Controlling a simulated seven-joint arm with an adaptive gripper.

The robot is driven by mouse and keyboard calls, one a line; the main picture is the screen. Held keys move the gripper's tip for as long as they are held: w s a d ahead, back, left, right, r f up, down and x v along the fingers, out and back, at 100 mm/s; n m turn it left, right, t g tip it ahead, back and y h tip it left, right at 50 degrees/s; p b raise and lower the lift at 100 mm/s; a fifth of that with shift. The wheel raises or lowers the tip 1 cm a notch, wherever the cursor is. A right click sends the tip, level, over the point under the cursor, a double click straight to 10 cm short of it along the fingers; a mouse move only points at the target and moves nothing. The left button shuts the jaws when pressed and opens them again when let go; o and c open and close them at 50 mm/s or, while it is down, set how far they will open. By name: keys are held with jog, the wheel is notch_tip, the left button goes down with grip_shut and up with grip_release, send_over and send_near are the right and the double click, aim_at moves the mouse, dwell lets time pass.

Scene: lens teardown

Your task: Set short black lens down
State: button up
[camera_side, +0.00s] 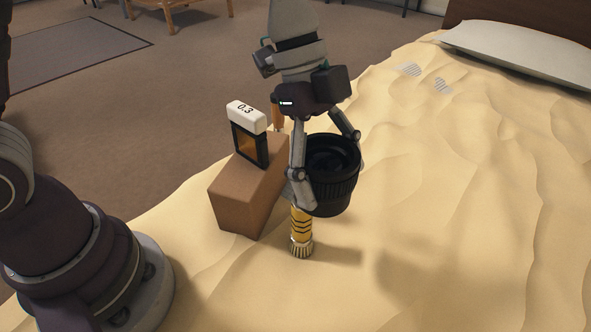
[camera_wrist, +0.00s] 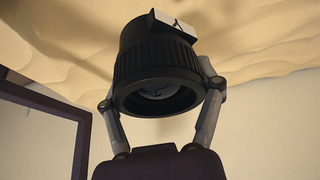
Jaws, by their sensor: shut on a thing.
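The short black lens (camera_side: 334,186) is a wide, ribbed cylinder. It is held in my gripper (camera_side: 328,168), with one finger on each side. Its shadow falls apart from it on the sand-coloured bed cover (camera_side: 480,250), so it appears to be above the cover. In the wrist view the lens (camera_wrist: 155,62) sits between the fingertips of my gripper (camera_wrist: 160,93), with its open glass end facing the camera. The far end of the lens is hidden there.
The cover at right is clear but wavy.

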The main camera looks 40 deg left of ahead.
aim_at(253, 322)
jog(key=s+a+m+g+y, duration=0.1)
jog(key=s+a+m+g, duration=0.15)
jog(key=s+m, duration=0.75)
jog(key=shift+n, duration=0.9)
jog(key=f, duration=0.5)
jog(key=s+f, duration=0.1)
jog(key=f, duration=0.4)
jog(key=s+d+f, duration=0.1)
jog(key=f, duration=0.4)
jog(key=shift+f, duration=0.15)
jog(key=shift+f, duration=0.1)
jog(key=o, duration=1.2)
jog(key=shift+o, duration=0.2)
